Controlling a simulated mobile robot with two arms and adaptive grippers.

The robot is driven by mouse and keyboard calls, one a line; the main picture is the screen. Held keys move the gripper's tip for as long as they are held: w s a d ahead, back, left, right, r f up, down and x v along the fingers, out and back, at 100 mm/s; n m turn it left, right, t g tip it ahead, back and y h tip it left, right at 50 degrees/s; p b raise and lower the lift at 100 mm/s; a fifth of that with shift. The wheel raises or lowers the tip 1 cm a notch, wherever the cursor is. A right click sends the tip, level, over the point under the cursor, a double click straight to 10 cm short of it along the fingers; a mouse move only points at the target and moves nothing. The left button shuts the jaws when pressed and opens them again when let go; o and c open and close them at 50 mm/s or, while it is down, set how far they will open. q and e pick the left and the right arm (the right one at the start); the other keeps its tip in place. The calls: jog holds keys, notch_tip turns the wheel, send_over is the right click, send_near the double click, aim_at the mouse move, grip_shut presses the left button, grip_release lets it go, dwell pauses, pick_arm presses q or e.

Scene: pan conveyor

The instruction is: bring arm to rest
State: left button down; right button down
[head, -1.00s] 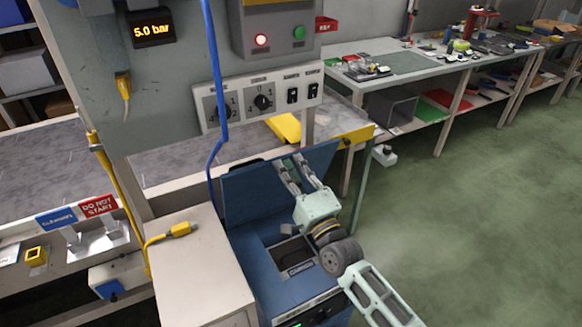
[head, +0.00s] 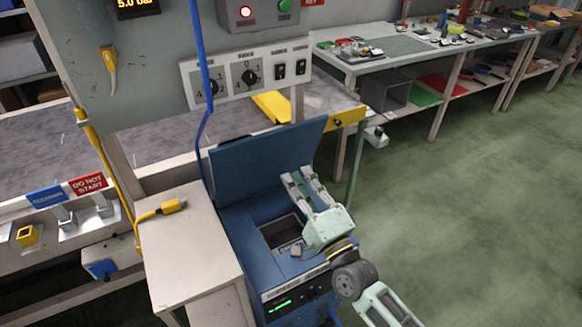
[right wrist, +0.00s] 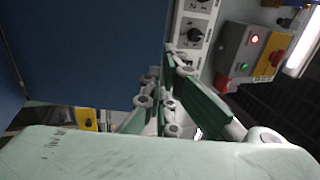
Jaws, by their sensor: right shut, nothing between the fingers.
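My right gripper (head: 303,182) is in front of the raised blue lid of a blue cabinet, just above and to the right of its open top. It is shut and holds nothing. In the right wrist view the green fingers of the right gripper (right wrist: 168,103) come together ahead of the palm. My right arm comes in from the bottom right of the head view. My left gripper is not in the head view.
The blue cabinet (head: 238,228) has its lid (head: 262,165) up and a dark opening. A beige cabinet (head: 185,245) with a yellow plug (head: 174,206) stands left of it. A blue cable hangs behind. Green floor (head: 450,225) is clear at the right.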

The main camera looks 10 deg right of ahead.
jog(key=s+a+f+n+g+h, duration=0.1)
jog(key=s+f+n+g, duration=0.9)
jog(key=s+f, duration=0.4)
jog(key=s+d+f+n+g+h, duration=0.3)
jog(key=s+d, duration=0.3)
jog(key=s, duration=0.3)
jog(key=s+d+f+n+g+h, duration=0.35)
jog(key=s+d, duration=0.25)
jog(key=s, duration=0.2)
notch_tip(320, 180, down, 27)
jog(key=s+g, duration=0.2)
jog(key=s, duration=0.1)
jog(key=s+d+f, duration=0.2)
jog(key=s+f, duration=1.2)
jog(key=s, duration=0.2)
jog(key=shift+d+g+p, duration=0.3)
jog(key=shift+d+g, duration=0.05)
jog(key=shift+d, duration=0.05)
